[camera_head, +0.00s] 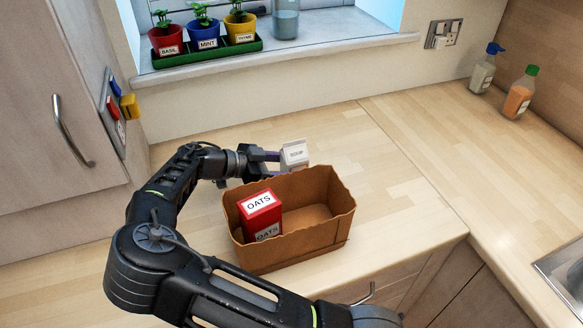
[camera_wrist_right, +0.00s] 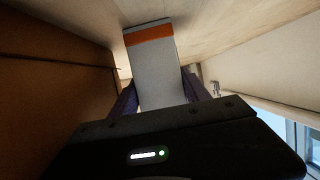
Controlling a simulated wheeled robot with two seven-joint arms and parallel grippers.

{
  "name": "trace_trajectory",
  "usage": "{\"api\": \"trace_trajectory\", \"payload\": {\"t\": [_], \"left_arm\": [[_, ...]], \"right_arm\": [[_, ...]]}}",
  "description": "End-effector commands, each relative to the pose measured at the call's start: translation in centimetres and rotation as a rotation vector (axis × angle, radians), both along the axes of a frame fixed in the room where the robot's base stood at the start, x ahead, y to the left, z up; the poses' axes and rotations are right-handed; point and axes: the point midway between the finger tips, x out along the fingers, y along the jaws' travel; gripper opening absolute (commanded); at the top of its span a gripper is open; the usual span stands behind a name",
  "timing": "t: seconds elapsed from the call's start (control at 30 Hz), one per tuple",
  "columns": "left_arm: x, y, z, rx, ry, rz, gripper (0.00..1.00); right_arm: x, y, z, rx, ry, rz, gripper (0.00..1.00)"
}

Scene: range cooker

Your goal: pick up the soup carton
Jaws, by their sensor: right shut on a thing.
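The soup carton (camera_head: 294,154) is white with a "SOUP" label, behind the cardboard box in the head view. Its lower part is hidden by the box rim. In the right wrist view the carton (camera_wrist_right: 158,75) fills the middle, pale with an orange band near its far end. My right gripper (camera_head: 274,156) reaches it from the left, fingers roughly level. In the wrist view the fingers of this gripper (camera_wrist_right: 160,95) are shut on the carton's two sides. I cannot tell whether the carton touches the counter. My left gripper is not in view.
The open brown box (camera_head: 320,240) holds a red oats carton (camera_head: 262,222) on its left side; its right side is empty. Potted herbs (camera_head: 208,35) stand on the windowsill. Two bottles (camera_head: 520,92) stand at the far right. The counter right of the box is clear.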

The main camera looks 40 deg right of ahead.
Motion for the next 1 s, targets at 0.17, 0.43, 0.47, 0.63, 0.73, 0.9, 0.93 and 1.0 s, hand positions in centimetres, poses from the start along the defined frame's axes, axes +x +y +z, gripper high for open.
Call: {"api": "trace_trajectory", "payload": {"t": [0.17, 0.43, 0.47, 0.63, 0.73, 0.9, 0.93, 1.0], "left_arm": [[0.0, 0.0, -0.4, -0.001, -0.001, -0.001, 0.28], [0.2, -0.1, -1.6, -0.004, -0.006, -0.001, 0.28], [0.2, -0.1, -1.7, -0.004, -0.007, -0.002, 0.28], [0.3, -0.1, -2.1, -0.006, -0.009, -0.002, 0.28], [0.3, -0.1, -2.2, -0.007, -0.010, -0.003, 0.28], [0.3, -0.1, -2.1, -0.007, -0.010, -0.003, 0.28], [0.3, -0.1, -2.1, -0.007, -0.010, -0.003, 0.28], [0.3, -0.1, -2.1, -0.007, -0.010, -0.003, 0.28]], "right_arm": [[0.1, 0.0, 1.2, -0.002, -0.002, 0.001, 0.00], [0.1, 0.0, 5.8, -0.001, -0.006, 0.001, 0.00], [0.1, 0.0, 6.4, -0.001, -0.006, 0.002, 0.00], [0.1, 0.0, 9.0, -0.001, -0.003, 0.001, 0.00], [0.0, 0.0, 9.8, -0.002, -0.002, 0.000, 0.00], [0.0, 0.0, 10.2, -0.002, 0.000, 0.000, 0.00], [0.0, 0.0, 10.2, -0.002, 0.000, 0.000, 0.00], [0.0, 0.0, 10.1, -0.002, 0.000, 0.000, 0.00]]}}
